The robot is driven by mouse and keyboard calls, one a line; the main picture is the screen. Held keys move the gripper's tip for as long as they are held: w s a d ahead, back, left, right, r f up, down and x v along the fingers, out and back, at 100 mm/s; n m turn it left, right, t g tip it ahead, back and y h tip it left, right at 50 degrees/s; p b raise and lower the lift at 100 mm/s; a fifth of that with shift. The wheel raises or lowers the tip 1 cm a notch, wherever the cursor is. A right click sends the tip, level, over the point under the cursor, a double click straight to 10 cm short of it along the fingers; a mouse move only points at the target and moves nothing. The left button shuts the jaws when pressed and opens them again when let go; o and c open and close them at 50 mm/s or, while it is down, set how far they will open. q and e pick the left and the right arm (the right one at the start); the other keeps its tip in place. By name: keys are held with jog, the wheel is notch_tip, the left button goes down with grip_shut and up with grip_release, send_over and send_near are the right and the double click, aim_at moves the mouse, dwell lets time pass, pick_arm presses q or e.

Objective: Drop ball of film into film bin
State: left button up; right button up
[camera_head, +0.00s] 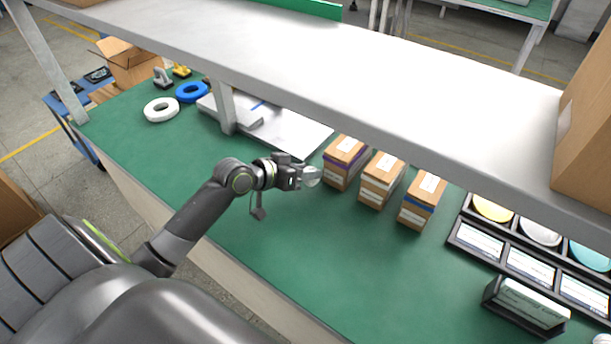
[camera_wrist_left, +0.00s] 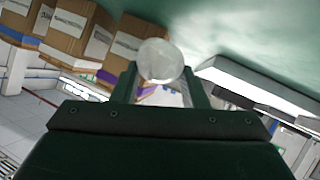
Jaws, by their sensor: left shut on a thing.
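A small clear ball of film (camera_head: 311,176) is held in my left gripper (camera_head: 300,177), above the green table near the row of boxes. In the left wrist view the ball (camera_wrist_left: 160,60) sits between the two fingertips of the left gripper (camera_wrist_left: 160,85), and the fingers are shut on it. The ball looks whitish and translucent. I cannot make out a film bin in either view. My right gripper is not in view.
Three brown boxes (camera_head: 381,180) with labels stand right of the left gripper. A grey shelf (camera_head: 300,55) spans above the table (camera_head: 270,250). White and blue tape rolls (camera_head: 192,92) lie at the back left. Black trays (camera_head: 487,245) lie at the right. The front table is clear.

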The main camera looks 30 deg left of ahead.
pick_arm(q)
jog(key=shift+f, duration=1)
jog(key=shift+f, duration=0.15)
jog(key=o, duration=0.9)
jog(key=shift+o, duration=0.2)
